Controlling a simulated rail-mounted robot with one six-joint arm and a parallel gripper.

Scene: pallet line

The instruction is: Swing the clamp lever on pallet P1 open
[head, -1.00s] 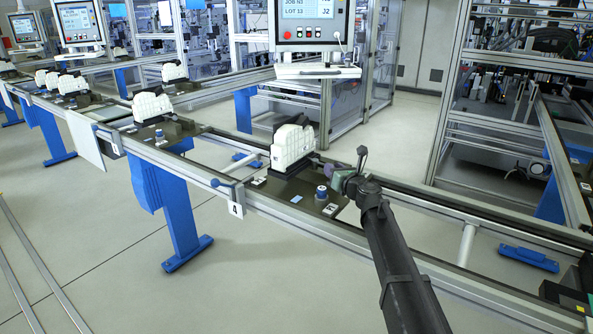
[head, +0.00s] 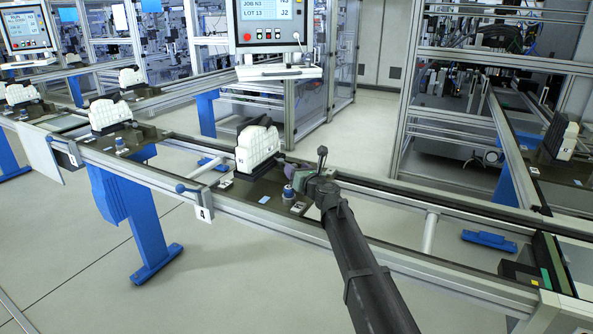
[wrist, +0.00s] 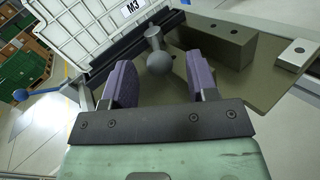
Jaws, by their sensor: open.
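A lever with a grey ball end (wrist: 160,63) stands on the pallet in the wrist view, close ahead of my gripper. My gripper (wrist: 160,84) is open, its two purple-padded fingers on either side of the ball, with gaps visible. The dark pallet (wrist: 235,78) carries a white ribbed block (wrist: 75,30) marked M3. In the head view the block (head: 257,146) stands on the pallet (head: 240,190) and my gripper (head: 293,169) is just right of it. The lever is too small to make out there. I cannot read a P1 label.
A dark block with holes (wrist: 222,45) stands right of the lever. A blue-topped post (head: 288,191) rises from the pallet's front. A blue-knobbed handle (head: 183,188) sits on the front rail. A panel screen (head: 270,12) stands behind the line. More pallets stand to the left.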

